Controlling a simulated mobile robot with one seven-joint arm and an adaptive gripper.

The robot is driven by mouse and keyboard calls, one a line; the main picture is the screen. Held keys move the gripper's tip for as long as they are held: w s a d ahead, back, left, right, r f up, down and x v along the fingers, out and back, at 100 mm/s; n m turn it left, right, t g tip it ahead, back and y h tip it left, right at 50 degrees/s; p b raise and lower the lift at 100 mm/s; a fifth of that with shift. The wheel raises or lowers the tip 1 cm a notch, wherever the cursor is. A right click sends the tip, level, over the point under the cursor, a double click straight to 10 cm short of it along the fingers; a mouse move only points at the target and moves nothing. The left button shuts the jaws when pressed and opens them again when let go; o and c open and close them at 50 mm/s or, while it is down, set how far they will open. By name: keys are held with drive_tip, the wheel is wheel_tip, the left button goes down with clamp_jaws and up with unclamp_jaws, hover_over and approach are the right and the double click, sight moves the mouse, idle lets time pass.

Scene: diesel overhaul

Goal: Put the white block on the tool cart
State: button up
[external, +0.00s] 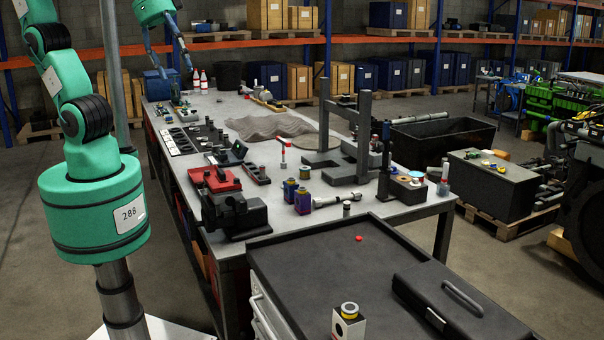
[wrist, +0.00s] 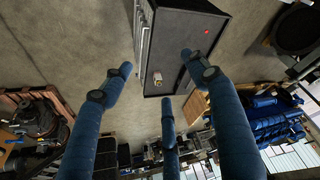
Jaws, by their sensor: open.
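The white block (external: 348,326) stands upright on the black top of the tool cart (external: 310,275), near its front edge. It has a dark round mark on its side and a yellow-and-dark ring on top. In the wrist view the small pale block (wrist: 157,79) shows near a corner of the cart top (wrist: 180,60). My gripper (external: 176,70) is at the upper left of the external view, blue fingers pointing down, apart from the block. In the wrist view its blue fingers are spread with nothing between them.
A black case (external: 462,305) with a handle lies on the cart's right side, and a small red piece (external: 359,238) at its back. The workbench (external: 290,215) behind holds a red-and-black vise (external: 228,200), a grey press frame (external: 345,165) and several small parts. The cart's middle is clear.

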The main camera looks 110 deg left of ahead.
drive_tip(key=s+a+f+m, duration=0.1)
drive_tip(key=s+f, duration=0.2)
drive_tip(key=s, duration=0.5)
drive_tip(key=shift+s+a+f+t, duration=0.15)
drive_tip(key=shift+s+a+t, duration=0.05)
drive_tip(key=shift+s+t, duration=0.2)
wheel_tip(320, 180, down, 18)
drive_tip(key=b, duration=1.7)
drive_tip(key=shift+r+b, duration=0.25)
drive_tip(key=shift+b, duration=0.05)
